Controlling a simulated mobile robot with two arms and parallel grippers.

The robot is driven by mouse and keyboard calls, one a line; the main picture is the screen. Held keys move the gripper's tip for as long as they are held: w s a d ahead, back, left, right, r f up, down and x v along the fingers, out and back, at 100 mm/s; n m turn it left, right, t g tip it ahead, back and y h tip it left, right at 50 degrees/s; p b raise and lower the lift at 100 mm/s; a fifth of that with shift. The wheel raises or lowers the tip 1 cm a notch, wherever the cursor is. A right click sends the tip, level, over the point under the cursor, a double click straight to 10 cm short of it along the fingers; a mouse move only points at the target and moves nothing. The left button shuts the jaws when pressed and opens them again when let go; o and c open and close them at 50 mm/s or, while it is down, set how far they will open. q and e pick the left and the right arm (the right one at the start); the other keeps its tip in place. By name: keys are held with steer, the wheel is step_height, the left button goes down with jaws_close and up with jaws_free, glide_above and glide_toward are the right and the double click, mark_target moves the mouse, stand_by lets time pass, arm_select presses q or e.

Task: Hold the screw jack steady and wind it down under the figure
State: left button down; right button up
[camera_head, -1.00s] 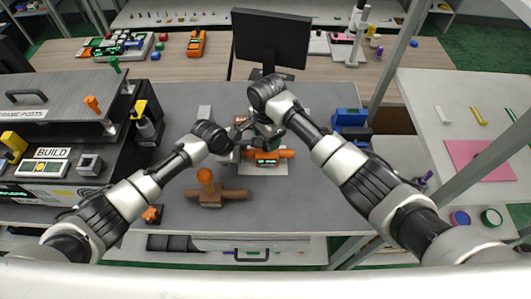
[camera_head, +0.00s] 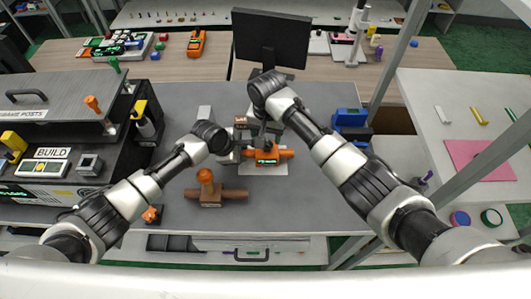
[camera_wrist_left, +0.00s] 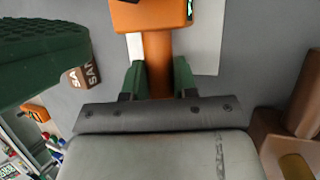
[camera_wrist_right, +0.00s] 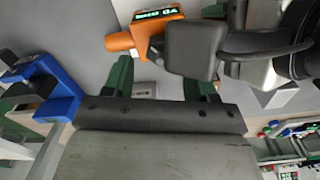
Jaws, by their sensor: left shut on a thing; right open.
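The orange screw jack (camera_head: 266,155) stands on a pale plate (camera_head: 262,170) in the middle of the grey table, its lit green readout facing front. The readout is too small to read surely. My left gripper (camera_head: 238,153) is shut on the jack's orange side bar, which shows between the green fingers in the left wrist view (camera_wrist_left: 158,62). My right gripper (camera_head: 267,138) is just behind and above the jack, open. In the right wrist view nothing sits between its fingers (camera_wrist_right: 161,82); the jack's orange body (camera_wrist_right: 145,32) lies beyond them. The jack's top is partly hidden.
A brown fixture with an orange knob (camera_head: 208,192) lies in front of the jack. A brown labelled block (camera_wrist_left: 84,76) shows beyond my left gripper. A blue device (camera_head: 350,120) stands to the right, a monitor (camera_head: 270,38) behind. The table's front right is clear.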

steer(key=n, duration=0.4)
steer(key=shift+f, duration=2.5)
steer(key=c, duration=1.1)
steer(key=o, duration=1.1)
steer(key=shift+r, duration=2.5)
